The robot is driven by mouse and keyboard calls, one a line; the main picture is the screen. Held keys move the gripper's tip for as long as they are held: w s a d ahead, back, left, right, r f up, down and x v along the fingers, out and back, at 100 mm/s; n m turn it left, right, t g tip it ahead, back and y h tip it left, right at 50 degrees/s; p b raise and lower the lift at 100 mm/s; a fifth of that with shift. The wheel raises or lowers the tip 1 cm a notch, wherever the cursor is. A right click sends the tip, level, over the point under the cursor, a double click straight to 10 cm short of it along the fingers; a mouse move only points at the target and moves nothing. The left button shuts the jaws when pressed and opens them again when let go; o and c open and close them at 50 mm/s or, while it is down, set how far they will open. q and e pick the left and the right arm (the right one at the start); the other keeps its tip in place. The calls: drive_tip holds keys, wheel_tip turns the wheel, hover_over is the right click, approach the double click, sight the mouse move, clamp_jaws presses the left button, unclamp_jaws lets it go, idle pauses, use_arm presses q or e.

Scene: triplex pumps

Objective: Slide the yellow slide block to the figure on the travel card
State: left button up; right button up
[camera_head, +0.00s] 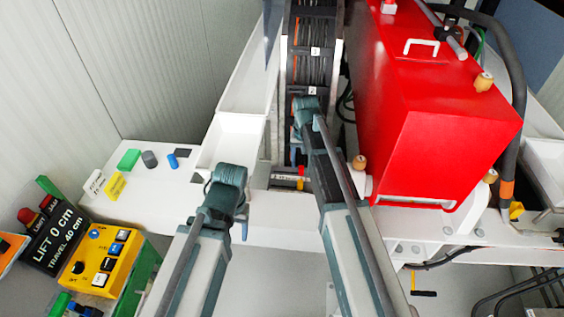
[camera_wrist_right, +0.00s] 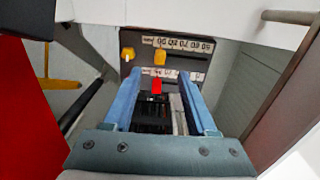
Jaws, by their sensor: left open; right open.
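In the right wrist view a yellow slide block (camera_wrist_right: 160,58) sits at a numbered upper scale (camera_wrist_right: 182,44), left of its middle. A red block (camera_wrist_right: 157,86) sits lower, at a second scale (camera_wrist_right: 180,75). The figures are too small to read surely. My right gripper (camera_wrist_right: 160,78) is open, its blue fingers pointing toward this panel, apart from the yellow block. In the head view my right gripper (camera_head: 306,108) hides its own fingertips. My left gripper (camera_head: 236,205) is open and empty over the white bench. The black card (camera_head: 55,238) reads "LIFT 0 cm, TRAVEL 40 cm".
A yellow knob (camera_wrist_right: 128,53) is left of the slide block. A big red housing (camera_head: 435,120) stands right of my right arm. A yellow control box (camera_head: 103,265) stands at lower left. Small green, grey and blue pieces lie on the white bench (camera_head: 165,205).

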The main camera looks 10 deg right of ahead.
sight(300, 182)
use_arm(q)
drive_tip(key=shift+a+r, duration=0.25)
drive_tip(key=shift+r, duration=0.15)
use_arm(e)
drive_tip(key=shift+w+d+r, duration=0.15)
drive_tip(key=shift+w+r, duration=0.25)
drive_tip(key=shift+w, duration=0.3)
use_arm(q)
drive_tip(key=shift+f, duration=0.1)
use_arm(e)
drive_tip(key=shift+f, duration=0.1)
wheel_tip(300, 182, down, 14)
drive_tip(key=b, duration=1.4)
use_arm(q)
wheel_tip(300, 182, down, 14)
use_arm(e)
drive_tip(key=shift+r, duration=0.2)
use_arm(q)
drive_tip(key=shift+r, duration=0.2)
use_arm(e)
clamp_jaws()
